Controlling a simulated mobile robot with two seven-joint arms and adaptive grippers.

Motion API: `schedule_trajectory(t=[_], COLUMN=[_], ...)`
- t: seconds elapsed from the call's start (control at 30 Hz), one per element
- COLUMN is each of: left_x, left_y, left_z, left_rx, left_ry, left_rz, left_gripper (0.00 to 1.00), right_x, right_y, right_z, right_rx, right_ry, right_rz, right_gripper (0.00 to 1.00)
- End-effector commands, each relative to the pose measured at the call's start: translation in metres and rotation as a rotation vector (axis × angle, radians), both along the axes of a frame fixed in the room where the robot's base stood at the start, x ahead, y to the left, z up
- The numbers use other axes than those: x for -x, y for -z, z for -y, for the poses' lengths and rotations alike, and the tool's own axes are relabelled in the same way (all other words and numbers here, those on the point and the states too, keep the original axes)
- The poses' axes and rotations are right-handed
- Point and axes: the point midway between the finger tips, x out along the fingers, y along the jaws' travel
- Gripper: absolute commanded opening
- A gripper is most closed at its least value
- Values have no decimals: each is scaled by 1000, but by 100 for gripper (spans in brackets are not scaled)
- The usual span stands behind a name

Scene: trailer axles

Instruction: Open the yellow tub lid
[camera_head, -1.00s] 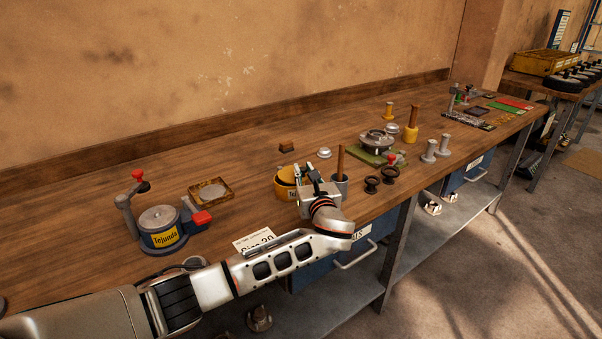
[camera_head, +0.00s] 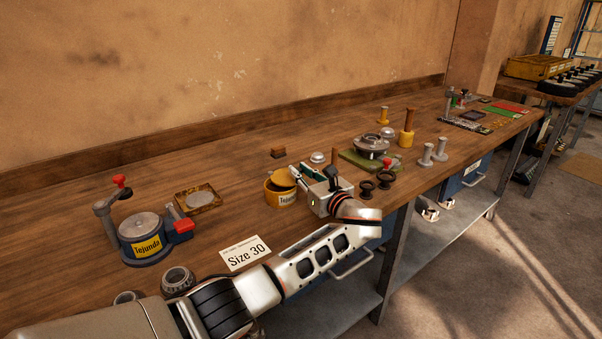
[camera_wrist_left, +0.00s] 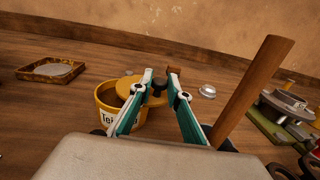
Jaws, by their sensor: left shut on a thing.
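The yellow tub (camera_head: 281,197) stands upright on the workbench. Its dark inside shows at the left in the left wrist view (camera_wrist_left: 112,97). The yellow lid (camera_wrist_left: 130,85) with a black knob (camera_wrist_left: 159,90) is off to the right side of the opening and appears tilted. It also shows at the tub's top in the head view (camera_head: 283,179). My left gripper (camera_wrist_left: 161,80) is shut on the lid at its knob. The lid's lower edge and any contact with the tub are partly hidden by the fingers. My right gripper is not in view.
A wooden handle (camera_wrist_left: 252,90) rises close to the right of my left gripper. Dark spools (camera_head: 375,187) and a green-based device (camera_head: 370,155) stand farther right. A Tejunda press (camera_head: 141,238) and shallow tray (camera_head: 198,197) stand left. The bench behind the tub is mostly clear.

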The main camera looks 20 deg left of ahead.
Motion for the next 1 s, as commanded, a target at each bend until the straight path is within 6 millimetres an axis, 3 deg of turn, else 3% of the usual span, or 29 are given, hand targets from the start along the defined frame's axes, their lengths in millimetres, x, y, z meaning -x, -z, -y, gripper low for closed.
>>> schedule_trajectory(t=[0.07, 0.1, 0.13, 0.57, 1.0], left_x=[0, 0, 0, 0, 0], left_y=[-1, -1, -1, -8, -82], left_z=[0, 0, 0, 0, 0], left_rx=[1, 1, 1, 1, 2], left_ry=[1, 1, 1, 1, 1], left_rz=[1, 1, 1, 3, 5], left_gripper=[0, 27, 32, 32, 32], right_x=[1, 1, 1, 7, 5], right_y=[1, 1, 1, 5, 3], right_z=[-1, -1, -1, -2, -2], right_rx=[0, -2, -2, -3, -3], right_ry=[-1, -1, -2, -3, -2], right_rz=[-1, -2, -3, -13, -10], right_gripper=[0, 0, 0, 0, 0])
